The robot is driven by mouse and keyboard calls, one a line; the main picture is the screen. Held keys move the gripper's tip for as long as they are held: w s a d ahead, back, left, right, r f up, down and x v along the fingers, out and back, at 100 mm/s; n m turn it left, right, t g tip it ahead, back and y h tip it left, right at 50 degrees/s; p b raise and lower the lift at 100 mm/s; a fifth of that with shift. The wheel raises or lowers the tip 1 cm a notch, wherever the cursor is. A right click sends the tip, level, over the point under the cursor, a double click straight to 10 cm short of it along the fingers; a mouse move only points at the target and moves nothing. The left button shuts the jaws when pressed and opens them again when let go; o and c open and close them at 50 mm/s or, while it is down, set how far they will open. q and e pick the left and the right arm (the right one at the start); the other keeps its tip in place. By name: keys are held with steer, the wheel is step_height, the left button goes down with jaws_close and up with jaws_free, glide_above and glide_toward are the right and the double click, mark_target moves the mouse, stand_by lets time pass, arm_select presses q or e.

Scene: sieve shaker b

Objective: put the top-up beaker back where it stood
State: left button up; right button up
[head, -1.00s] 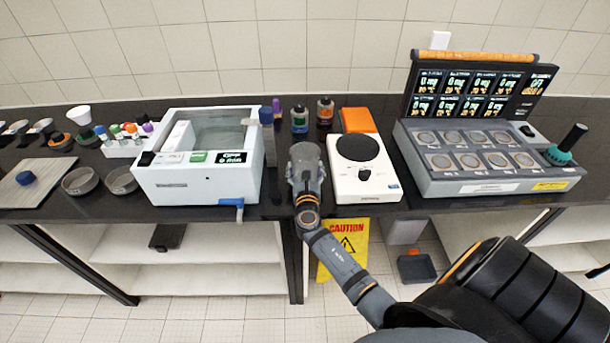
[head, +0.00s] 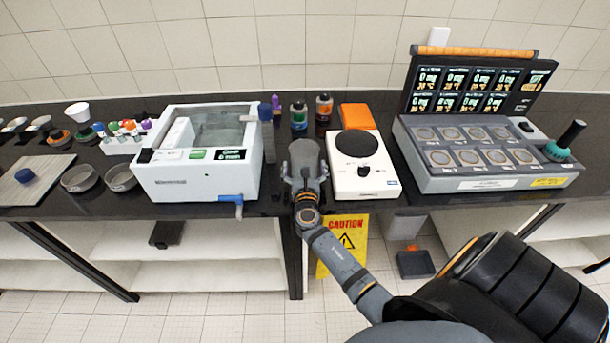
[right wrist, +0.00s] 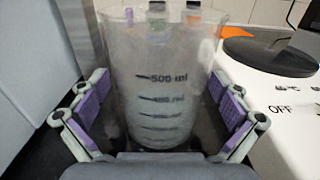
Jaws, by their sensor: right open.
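The top-up beaker (right wrist: 160,85) is a clear beaker with markings up to 500 ml, and it fills the middle of the right wrist view. It stands upright on the dark bench between the white bath unit and the hotplate; in the head view the beaker (head: 304,153) shows behind my gripper. My right gripper (head: 304,175) is open, and in the right wrist view its purple-padded fingers (right wrist: 160,112) are on both sides of the beaker, with small gaps visible. My left gripper is not in view.
The white bath unit (head: 190,185) is close on the left, the white hotplate (head: 362,188) close on the right. Two bottles, one green-labelled (head: 299,118) and one orange-topped (head: 324,112), stand behind. A grey multi-well unit (head: 490,185) is further right.

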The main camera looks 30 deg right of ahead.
steer(key=b+v, duration=0.2)
steer(key=v, duration=0.9)
steer(key=shift+f, duration=0.15)
steer(key=shift+s+a, duration=0.15)
